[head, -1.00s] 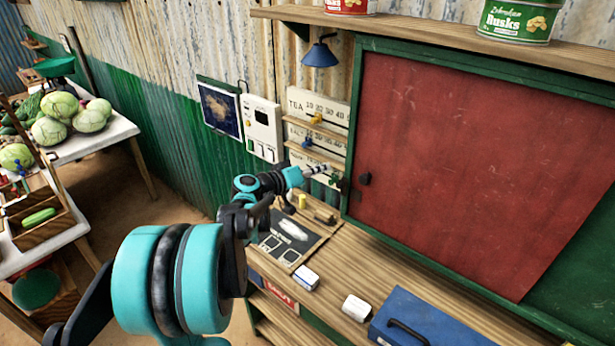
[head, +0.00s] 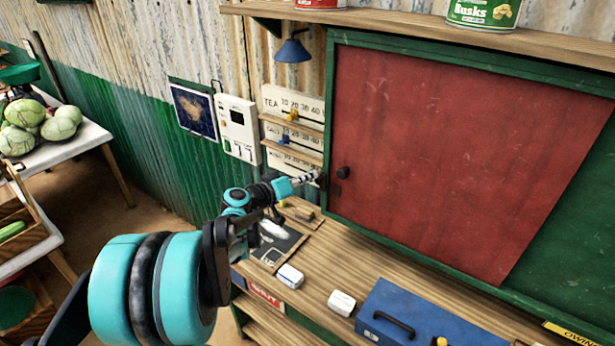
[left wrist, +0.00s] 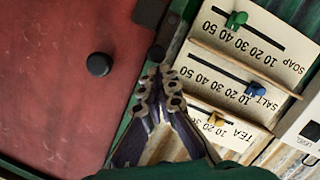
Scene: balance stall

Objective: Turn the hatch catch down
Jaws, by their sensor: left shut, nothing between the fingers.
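The hatch has a red panel (head: 450,150) in a green frame, with a round black knob (head: 343,172) near the panel's left edge. A small dark catch (head: 323,182) sits on the frame's left post, left of the knob. My left gripper (head: 315,177) is shut and empty, its tips at the catch and partly covering it. In the left wrist view the shut fingertips (left wrist: 160,80) point at a small dark part (left wrist: 156,54) beside the frame; the knob (left wrist: 99,64) is to the left. I cannot tell whether the tips touch the catch, or its exact angle. My right gripper is out of view.
Price boards with sliders (head: 292,115) are close left of the frame. A blue lamp (head: 292,50) hangs above under a shelf (head: 400,28). On the counter below are a blue box (head: 430,318), white blocks (head: 341,302) and a dark board (head: 268,254).

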